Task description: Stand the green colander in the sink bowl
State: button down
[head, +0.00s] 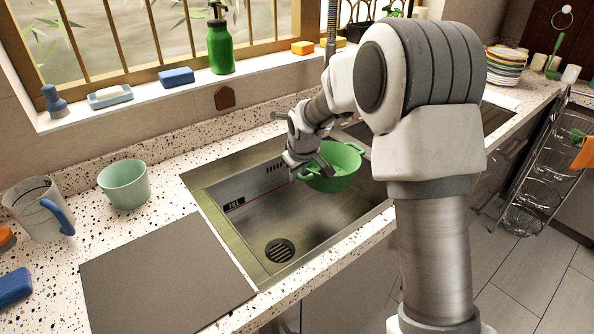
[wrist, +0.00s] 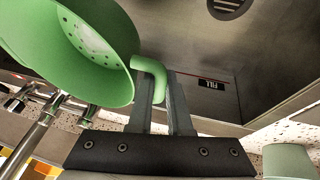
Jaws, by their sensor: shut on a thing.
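The green colander (head: 338,172) is in the head view, over the right part of the left sink bowl (head: 275,215). My gripper (head: 309,168) is shut on the colander's handle at its left side. In the wrist view the colander (wrist: 85,50) hangs out to the left, and its green handle lies between the fingers of my gripper (wrist: 158,88). The colander looks held above the bowl floor; whether any part touches the bowl I cannot tell. The bowl is empty, with its drain (head: 280,250) and a FILL label (head: 234,204) in clear view.
A pale green cup (head: 124,184), a measuring jug (head: 42,210) and a grey board (head: 165,275) are on the speckled counter left of the sink. The tap (head: 333,30) rises behind it. A green bottle (head: 220,45) stands on the sill. My arm hides the second bowl's middle.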

notch_tip(320, 180, down, 14)
jog(key=b, duration=0.9)
jog(key=shift+f, duration=0.1)
jog(key=shift+c, duration=1)
grip_release()
notch_tip(320, 180, up, 18)
jog(key=p, duration=1.2)
